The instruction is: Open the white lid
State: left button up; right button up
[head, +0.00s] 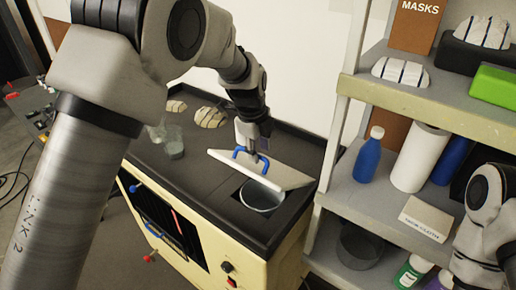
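The white lid (285,178) is a flat panel with a blue handle (241,153) on top. It is raised and tilted above a square opening in the dark top of a cream cabinet (223,245). A round metal vessel (261,197) shows in the opening beneath it. My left gripper (251,147) is at the handle and appears shut on it; the fingertips are small and partly hidden. Part of my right arm shows at the right edge, but its gripper is out of view.
Glass beakers (174,148) and striped rounded objects (209,117) stand on the cabinet's back left. A grey shelf (345,195) stands close on the right, with a blue bottle (368,156), a white roll (420,158) and a green box (494,86).

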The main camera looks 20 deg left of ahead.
pick_arm(q)
jog(key=shift+s+a+r, duration=0.15)
jog(key=shift+s, duration=0.05)
notch_tip(320, 180, up, 12)
jog(key=s, duration=0.2)
jog(key=shift+a, duration=0.35)
jog(key=shift+f, duration=0.2)
jog(key=shift+s, duration=0.1)
